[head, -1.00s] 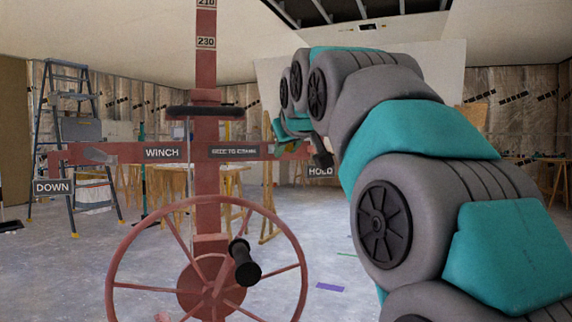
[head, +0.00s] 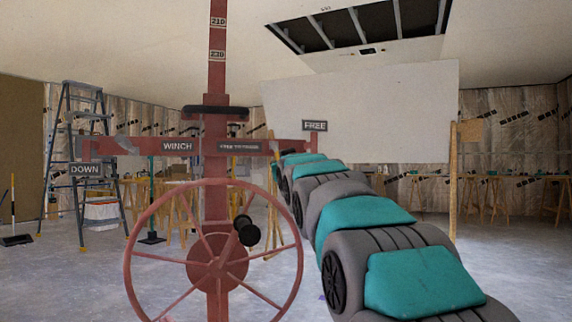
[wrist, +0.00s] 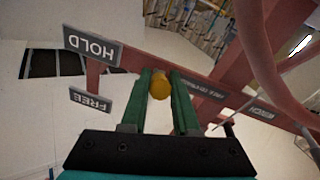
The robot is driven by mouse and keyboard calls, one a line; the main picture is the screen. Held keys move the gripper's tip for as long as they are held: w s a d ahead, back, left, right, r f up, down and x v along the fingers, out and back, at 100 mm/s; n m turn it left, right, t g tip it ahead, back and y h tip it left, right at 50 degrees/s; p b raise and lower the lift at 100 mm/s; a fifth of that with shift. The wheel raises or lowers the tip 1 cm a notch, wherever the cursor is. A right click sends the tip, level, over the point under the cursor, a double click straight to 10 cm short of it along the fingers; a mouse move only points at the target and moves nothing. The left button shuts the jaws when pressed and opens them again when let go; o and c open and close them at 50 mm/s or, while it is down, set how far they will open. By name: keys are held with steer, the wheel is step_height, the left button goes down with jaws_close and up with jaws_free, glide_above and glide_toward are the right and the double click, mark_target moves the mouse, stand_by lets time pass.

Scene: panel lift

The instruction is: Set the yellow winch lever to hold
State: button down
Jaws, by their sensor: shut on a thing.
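The yellow lever (wrist: 160,86) shows in the wrist view as a rounded knob seen nearly end-on. My gripper (wrist: 165,80) has its two green fingers on either side of the knob, shut on it. The HOLD plate (wrist: 93,46) and the FREE plate (wrist: 91,98) are left of the fingers, with their lettering upside down. I cannot tell which plate the lever lines up with. In the head view the FREE plate (head: 314,125) shows above the right end of the red winch crossbar (head: 130,147). My arm hides the lever, HOLD plate and fingers there.
A red handwheel (head: 137,232) with a black grip (head: 246,231) stands below the crossbar, left of my arm. A large white panel (head: 365,112) rises behind. A stepladder (head: 66,150) and trestles stand farther back. Floor at right is clear.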

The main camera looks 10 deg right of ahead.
stand_by(0.3)
steer(key=c, duration=0.7)
jaws_free()
steer(key=shift+s+f, duration=0.1)
steer(key=s, duration=0.5)
steer(key=s+f, duration=0.1)
steer(key=s, duration=0.1)
steer(key=shift+s+a, duration=0.15)
steer(key=shift+s, duration=0.1)
stand_by(0.4)
